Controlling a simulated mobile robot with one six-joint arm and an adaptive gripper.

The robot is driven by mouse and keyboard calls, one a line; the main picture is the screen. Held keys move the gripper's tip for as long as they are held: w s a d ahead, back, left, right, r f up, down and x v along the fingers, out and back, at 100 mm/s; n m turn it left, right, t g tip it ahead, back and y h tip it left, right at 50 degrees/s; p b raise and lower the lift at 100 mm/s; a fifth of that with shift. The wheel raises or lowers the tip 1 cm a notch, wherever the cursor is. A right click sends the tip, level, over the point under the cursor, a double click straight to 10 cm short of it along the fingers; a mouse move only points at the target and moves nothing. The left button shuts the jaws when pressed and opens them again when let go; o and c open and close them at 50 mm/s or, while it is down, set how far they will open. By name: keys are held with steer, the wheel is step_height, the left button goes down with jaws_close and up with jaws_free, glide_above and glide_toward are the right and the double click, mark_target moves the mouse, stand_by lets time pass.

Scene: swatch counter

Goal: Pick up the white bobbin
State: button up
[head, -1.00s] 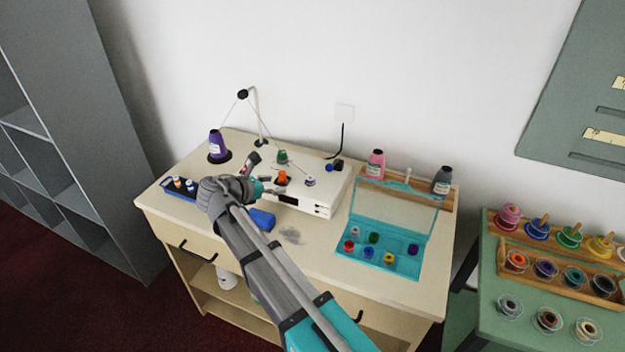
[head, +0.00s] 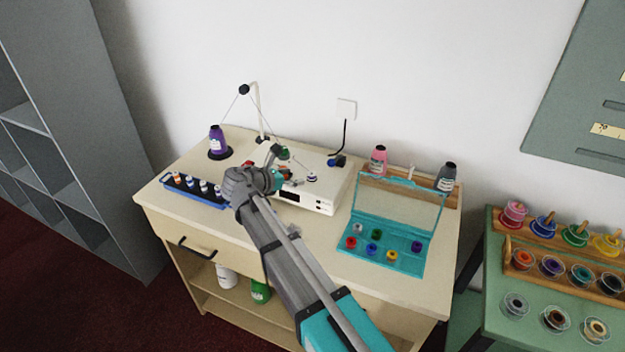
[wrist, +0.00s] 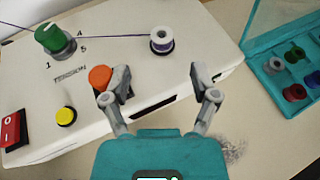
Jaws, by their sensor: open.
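A bobbin with white flanges and a dark purple winding (wrist: 162,40) sits on top of the white winder (wrist: 190,65), with a thread running to it. It also shows in the head view (head: 312,177). A pale grey-white bobbin (head: 358,229) sits in the back left of the open teal case (head: 345,262); it also shows at the edge of the wrist view (wrist: 274,64). My gripper (wrist: 160,74) is open and empty above the winder's front part. In the wrist view the wound bobbin lies beyond the gap between my fingertips.
The winder carries a green knob (wrist: 55,38), an orange button (wrist: 100,77), a yellow button (wrist: 66,116) and a red switch (wrist: 12,128). A blue tray of small bobbins (head: 192,200) lies left. A purple cone (head: 217,141) and thread stand are behind. The front right counter is clear.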

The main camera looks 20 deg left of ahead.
mark_target(312, 173)
steer(key=shift+x, duration=0.95)
steer(key=shift+b+x, duration=1.1)
steer(key=shift+x, duration=1.45)
steer(key=shift+d, duration=0.15)
steer(key=c, duration=0.9)
